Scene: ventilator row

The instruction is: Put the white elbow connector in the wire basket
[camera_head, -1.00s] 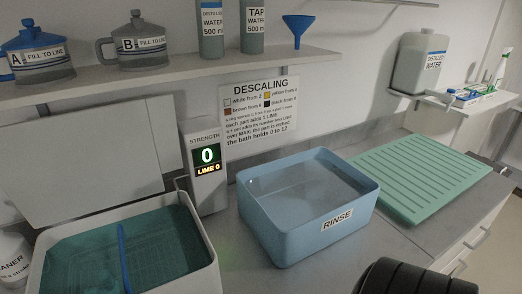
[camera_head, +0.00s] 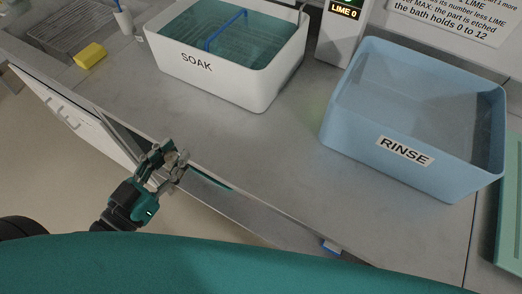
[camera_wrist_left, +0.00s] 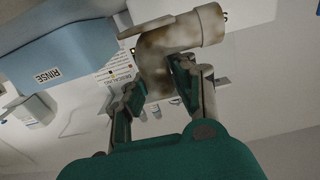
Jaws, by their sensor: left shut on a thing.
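My left gripper (camera_head: 165,165) is in front of the worktop's near edge, in the lower left of the head view. It is shut on the elbow connector (camera_wrist_left: 172,48), a bent off-white pipe piece with brown stains, seen large between the fingers in the left wrist view. In the head view the connector (camera_head: 174,163) is small and partly hidden by the fingers. The wire basket (camera_head: 228,30) shows as a blue handle and mesh under the teal liquid of the white SOAK bath (camera_head: 215,82), beyond the gripper. My right gripper is not in view.
The blue RINSE tub (camera_head: 365,150) stands right of the SOAK bath, with a display box (camera_head: 340,38) behind and between them. A yellow sponge (camera_head: 90,56) lies at the left. The worktop between gripper and bath is clear.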

